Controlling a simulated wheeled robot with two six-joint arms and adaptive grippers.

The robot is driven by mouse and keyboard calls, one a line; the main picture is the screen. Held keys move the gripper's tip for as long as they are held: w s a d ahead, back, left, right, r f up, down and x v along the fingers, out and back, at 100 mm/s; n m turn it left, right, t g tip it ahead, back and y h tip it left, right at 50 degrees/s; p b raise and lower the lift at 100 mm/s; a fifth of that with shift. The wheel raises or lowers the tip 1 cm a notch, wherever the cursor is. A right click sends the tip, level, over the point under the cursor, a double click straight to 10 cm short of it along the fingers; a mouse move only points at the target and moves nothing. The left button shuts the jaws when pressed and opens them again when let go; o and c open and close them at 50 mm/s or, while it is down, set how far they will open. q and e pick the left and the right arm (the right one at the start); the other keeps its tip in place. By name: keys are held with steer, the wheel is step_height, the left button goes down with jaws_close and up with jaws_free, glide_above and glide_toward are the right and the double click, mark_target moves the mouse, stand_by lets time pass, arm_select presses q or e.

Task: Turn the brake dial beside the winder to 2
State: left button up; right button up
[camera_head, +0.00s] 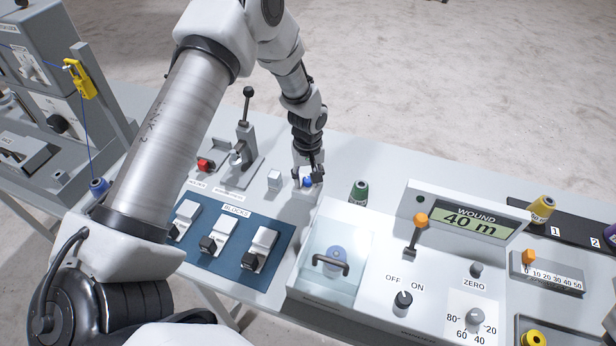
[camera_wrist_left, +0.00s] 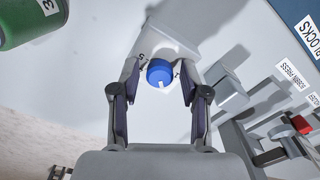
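A small blue dial (camera_head: 307,182) with a white mark sits on a pale block beside the winder's clear-covered box (camera_head: 330,262). It also shows in the left wrist view as a blue knob (camera_wrist_left: 160,73), with a partly hidden character printed near it. My left gripper (camera_head: 309,176) is at the dial, pointing down. In the left wrist view its fingers (camera_wrist_left: 160,88) stand open, one on each side of the knob, with visible gaps. Whether the fingertips reach down around the knob I cannot tell. My right gripper is in neither view.
A green thread spool (camera_head: 359,191) stands right of the dial, close to my left gripper. A small white block (camera_head: 274,180) and a lever press (camera_head: 243,145) stand to the left. The winder panel has a WOUND display (camera_head: 470,219) reading 40 m and an orange-topped lever (camera_head: 418,229).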

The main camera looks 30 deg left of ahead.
mark_target(308, 179)
arm_select(q)
steer(key=shift+w+a+f, duration=0.1)
steer(key=shift+w, duration=0.05)
step_height(308, 179, up, 12)
stand_by(0.5)
stand_by(0.3)
